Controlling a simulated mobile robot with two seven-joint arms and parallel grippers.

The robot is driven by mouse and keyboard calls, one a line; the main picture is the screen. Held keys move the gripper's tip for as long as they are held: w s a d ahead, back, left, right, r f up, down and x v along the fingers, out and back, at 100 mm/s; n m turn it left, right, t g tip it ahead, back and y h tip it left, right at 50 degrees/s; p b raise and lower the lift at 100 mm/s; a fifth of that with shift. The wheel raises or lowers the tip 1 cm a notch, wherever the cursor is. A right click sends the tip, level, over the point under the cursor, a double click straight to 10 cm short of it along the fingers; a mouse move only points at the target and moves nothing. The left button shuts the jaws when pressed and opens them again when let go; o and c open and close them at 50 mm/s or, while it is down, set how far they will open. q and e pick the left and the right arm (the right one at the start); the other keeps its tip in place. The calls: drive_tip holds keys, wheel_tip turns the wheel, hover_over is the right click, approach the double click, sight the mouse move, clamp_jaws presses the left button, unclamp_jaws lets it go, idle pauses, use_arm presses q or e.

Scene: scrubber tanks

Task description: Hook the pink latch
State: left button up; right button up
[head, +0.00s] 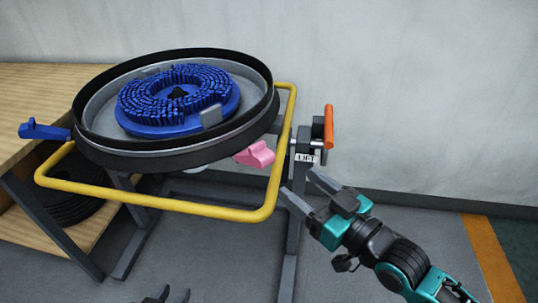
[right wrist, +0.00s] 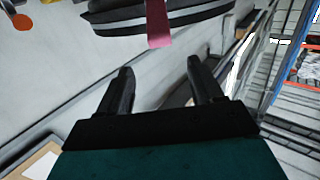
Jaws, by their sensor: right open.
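The pink latch (head: 256,154) sticks out from the lower right side of the round black tank rim (head: 262,112). In the right wrist view the pink latch (right wrist: 157,24) hangs at the top centre, beyond the fingertips. My right gripper (head: 299,183) is open and empty, below and to the right of the latch, apart from it. The right wrist view also shows its two dark fingers (right wrist: 160,88) spread with nothing between them. My left gripper (head: 168,296) shows only its fingertips at the bottom edge; they look apart, with nothing visible between them.
A yellow tube frame (head: 190,209) runs around the tank, between the latch and my right gripper. A blue latch (head: 45,131) sits at the tank's left. An orange handle (head: 329,127) stands at the right above a LIFT label (head: 306,158). A wooden shelf (head: 35,85) stands left.

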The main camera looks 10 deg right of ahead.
sight(268, 160)
drive_tip(key=b+x, duration=0.1)
drive_tip(key=x, duration=1.2)
drive_tip(key=shift+b, duration=0.3)
clamp_jaws()
